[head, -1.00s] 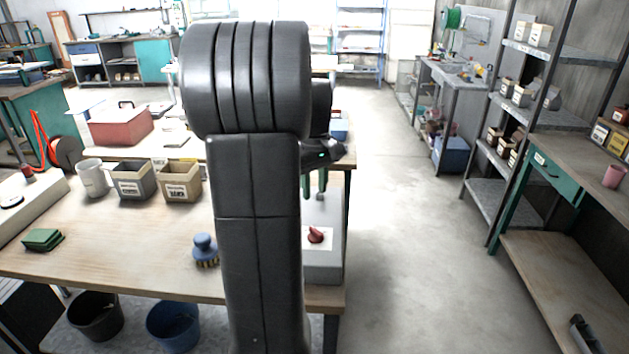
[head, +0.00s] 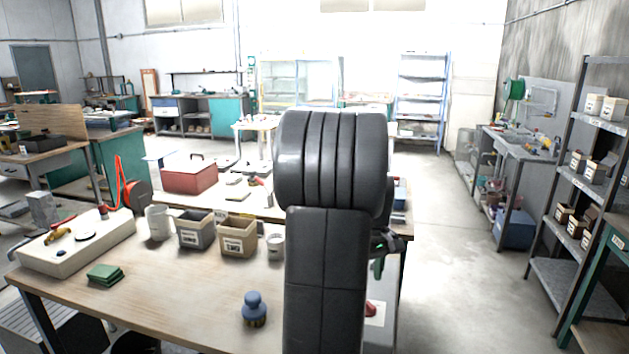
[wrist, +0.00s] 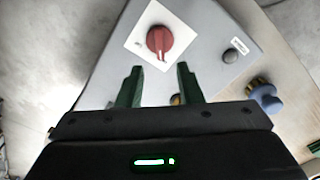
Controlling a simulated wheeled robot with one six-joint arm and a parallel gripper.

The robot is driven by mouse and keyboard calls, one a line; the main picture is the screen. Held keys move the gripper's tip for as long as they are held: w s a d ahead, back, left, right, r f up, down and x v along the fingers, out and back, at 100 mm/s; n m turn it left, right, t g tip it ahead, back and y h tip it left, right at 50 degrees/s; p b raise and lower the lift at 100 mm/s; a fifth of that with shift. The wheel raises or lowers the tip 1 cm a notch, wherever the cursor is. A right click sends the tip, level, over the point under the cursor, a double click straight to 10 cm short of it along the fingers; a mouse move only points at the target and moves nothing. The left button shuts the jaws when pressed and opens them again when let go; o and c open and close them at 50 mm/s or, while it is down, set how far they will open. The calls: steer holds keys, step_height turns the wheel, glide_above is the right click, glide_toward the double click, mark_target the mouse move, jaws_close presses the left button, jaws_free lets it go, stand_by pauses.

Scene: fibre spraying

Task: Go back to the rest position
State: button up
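My gripper (wrist: 158,88) is open and empty in the wrist view, its two green fingers apart. Past the fingertips is a grey box with a red rotary knob (wrist: 160,40) on a white plate and a round dark button (wrist: 231,56). In the head view my black arm stands upright in front of the bench and hides most of the box; a bit of the red knob (head: 371,308) shows at its right side. My gripper (head: 378,268) is mostly hidden behind the arm there, with one green finger visible above the box.
A shelf rack (head: 590,180) is at right. The floor between is clear.

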step_height(320, 180, down, 8)
steer(key=shift+r, duration=0.15)
stand_by(0.4)
step_height(320, 180, up, 14)
step_height(320, 180, down, 14)
steer(key=shift+f+p, duration=0.1)
steer(key=shift+p, duration=0.2)
steer(key=m, duration=0.4)
steer(key=shift+d, duration=0.15)
steer(key=shift+m+p, duration=0.3)
steer(key=shift+m, duration=1.6)
steer(key=shift+r, duration=0.25)
